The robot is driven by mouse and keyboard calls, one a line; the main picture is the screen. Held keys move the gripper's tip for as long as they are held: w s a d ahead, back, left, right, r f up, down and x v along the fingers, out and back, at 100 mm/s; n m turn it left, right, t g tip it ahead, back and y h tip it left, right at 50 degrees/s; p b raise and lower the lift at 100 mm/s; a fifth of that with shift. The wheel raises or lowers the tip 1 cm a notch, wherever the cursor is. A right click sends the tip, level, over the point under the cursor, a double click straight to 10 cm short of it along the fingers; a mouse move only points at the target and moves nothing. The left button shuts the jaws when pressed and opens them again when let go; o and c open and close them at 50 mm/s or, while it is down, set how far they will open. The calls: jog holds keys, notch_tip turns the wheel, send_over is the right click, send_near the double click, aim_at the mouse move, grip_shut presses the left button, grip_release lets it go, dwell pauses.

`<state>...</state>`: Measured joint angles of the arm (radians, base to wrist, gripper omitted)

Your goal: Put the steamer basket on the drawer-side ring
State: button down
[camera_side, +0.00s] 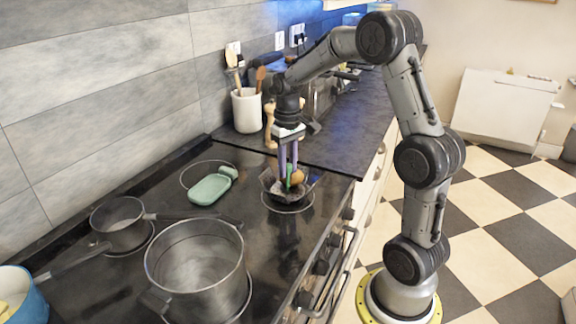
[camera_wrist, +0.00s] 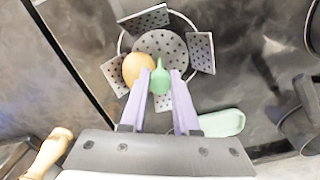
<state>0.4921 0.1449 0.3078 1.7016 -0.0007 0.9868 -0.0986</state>
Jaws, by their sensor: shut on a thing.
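The steamer basket (camera_side: 270,180) is dark perforated metal with fold-out petals. In the wrist view its round floor (camera_wrist: 160,48) and petals show from above. A green upright grip (camera_wrist: 160,78) rises from its middle. My gripper (camera_side: 289,180) points down with its purple fingers shut on this grip; it also shows in the wrist view (camera_wrist: 160,85). The basket is level, within the outline of the drawer-side ring (camera_side: 289,212) on the black hob. I cannot tell whether it touches the hob. A round orange-brown item (camera_wrist: 137,68) lies in the basket.
A green spoon rest (camera_side: 209,190) lies by the wall-side ring (camera_side: 184,184). A large pot (camera_side: 197,270) and a small saucepan (camera_side: 121,224) occupy the other rings. A utensil crock (camera_side: 246,110) and a wooden mill (camera_side: 270,126) stand behind. A blue pan (camera_side: 30,300) is at lower left.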

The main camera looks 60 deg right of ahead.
jog(key=shift+f, duration=0.1)
jog(key=c, duration=0.7)
grip_release()
jog(key=shift+o, duration=0.2)
notch_tip(320, 180, up, 12)
jog(key=s+a+r+n+t, duration=0.1)
jog(key=s+a+r, duration=0.1)
jog(key=s+a, duration=0.35)
jog(key=s+a+f+n+t, duration=0.1)
jog(key=s+a+f+t, duration=0.1)
jog(key=s+a, duration=0.4)
jog(key=s+a+f+n+t, duration=0.2)
jog(key=s+a, duration=0.4)
jog(key=a, duration=0.1)
jog(key=shift+s+f+n+t, duration=0.3)
